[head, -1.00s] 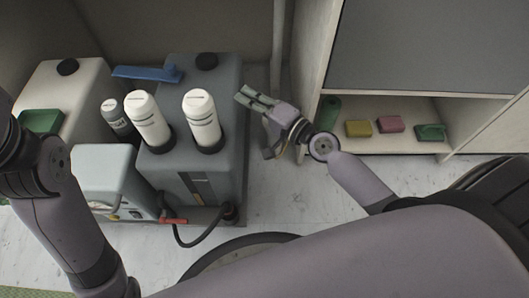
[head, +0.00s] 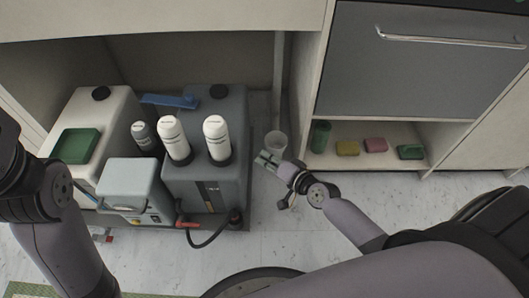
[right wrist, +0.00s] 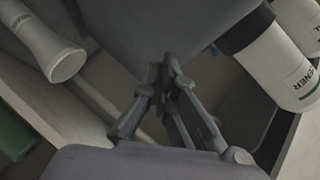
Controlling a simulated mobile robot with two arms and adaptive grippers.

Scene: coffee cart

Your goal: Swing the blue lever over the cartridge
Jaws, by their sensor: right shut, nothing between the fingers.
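The blue lever (head: 170,101) lies roughly level behind the bottles, at the top rear of the dark grey tank (head: 235,105). Its right end is near the tank. A small blue bit, perhaps the lever, shows in the right wrist view (right wrist: 210,48). I cannot tell which cartridge the lever belongs to. My right gripper (head: 264,160) is shut and empty, to the right of the tank and apart from the lever. My left gripper is out of view.
A white cup-like container (head: 276,142) stands just behind my right gripper. A low shelf to the right holds a green cylinder (head: 320,137) and sponges. A light grey box (head: 127,178) and a black hose (head: 212,238) are in front. The counter overhangs the back.

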